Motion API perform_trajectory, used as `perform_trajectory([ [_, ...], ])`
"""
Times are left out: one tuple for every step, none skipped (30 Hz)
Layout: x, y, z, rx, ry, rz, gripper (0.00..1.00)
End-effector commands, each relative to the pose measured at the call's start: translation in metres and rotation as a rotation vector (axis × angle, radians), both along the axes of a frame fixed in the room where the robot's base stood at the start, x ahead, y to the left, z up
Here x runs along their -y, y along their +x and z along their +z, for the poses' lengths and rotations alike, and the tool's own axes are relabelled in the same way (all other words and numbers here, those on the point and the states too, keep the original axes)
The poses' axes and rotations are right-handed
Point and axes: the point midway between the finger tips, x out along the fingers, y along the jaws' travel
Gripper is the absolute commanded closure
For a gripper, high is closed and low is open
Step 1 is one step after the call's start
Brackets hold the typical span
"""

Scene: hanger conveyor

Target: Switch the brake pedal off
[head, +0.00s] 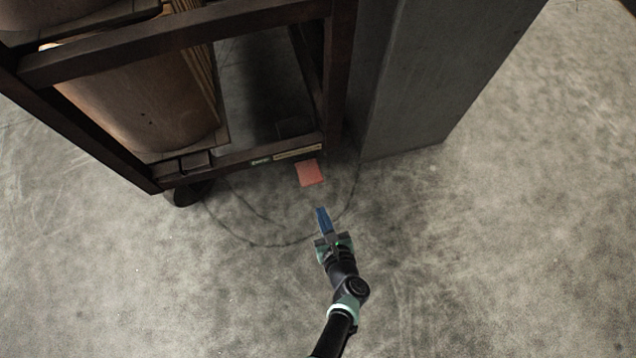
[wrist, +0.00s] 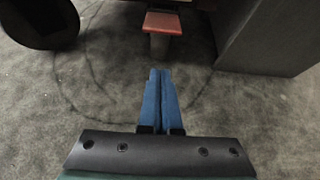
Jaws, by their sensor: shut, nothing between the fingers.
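The brake pedal is a flat red pad (head: 310,173) at the lower front edge of a dark cart, near its right corner post. In the wrist view the red pedal (wrist: 163,23) sits at the top middle on a grey stem above the floor. My gripper (head: 321,210) has blue fingers, shut together with nothing between them. It is just in front of the pedal and apart from it. In the wrist view the fingertips (wrist: 160,72) point towards the pedal's stem, with floor between. I cannot tell from these views whether the pedal is up or pressed.
The dark cart frame (head: 245,160) carries brown rolled or curved pieces (head: 140,95). A black wheel (head: 188,193) stands at its left corner, also in the wrist view (wrist: 42,20). A grey block (head: 415,80) stands right of the pedal. The concrete floor in front is clear.

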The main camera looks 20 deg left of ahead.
Motion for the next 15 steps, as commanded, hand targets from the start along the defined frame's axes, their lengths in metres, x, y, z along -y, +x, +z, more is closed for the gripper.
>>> perform_trajectory([
  [0.004, -0.005, 0.008, -0.001, -0.001, -0.002, 1.00],
  [0.005, -0.008, 0.009, -0.002, 0.000, -0.002, 1.00],
  [0.007, -0.010, 0.011, -0.001, 0.001, -0.002, 1.00],
  [0.008, -0.012, 0.012, -0.001, 0.001, -0.002, 1.00],
  [0.009, -0.013, 0.012, -0.001, 0.001, -0.002, 1.00],
  [0.010, -0.014, 0.013, 0.000, 0.000, -0.001, 1.00],
  [0.011, -0.015, 0.013, 0.000, 0.000, -0.001, 1.00],
  [0.011, -0.016, 0.013, 0.000, 0.001, 0.000, 1.00],
  [0.011, -0.016, 0.013, 0.000, 0.000, 0.000, 1.00],
  [0.011, -0.017, 0.013, 0.000, 0.000, 0.000, 1.00],
  [0.011, -0.017, 0.013, 0.000, 0.000, 0.000, 1.00],
  [0.011, -0.017, 0.013, 0.000, 0.000, 0.000, 1.00],
  [0.011, -0.017, 0.013, 0.000, 0.000, 0.000, 1.00],
  [0.011, -0.017, 0.012, 0.000, 0.000, 0.000, 1.00],
  [0.011, -0.017, 0.012, 0.000, 0.000, 0.000, 1.00],
])
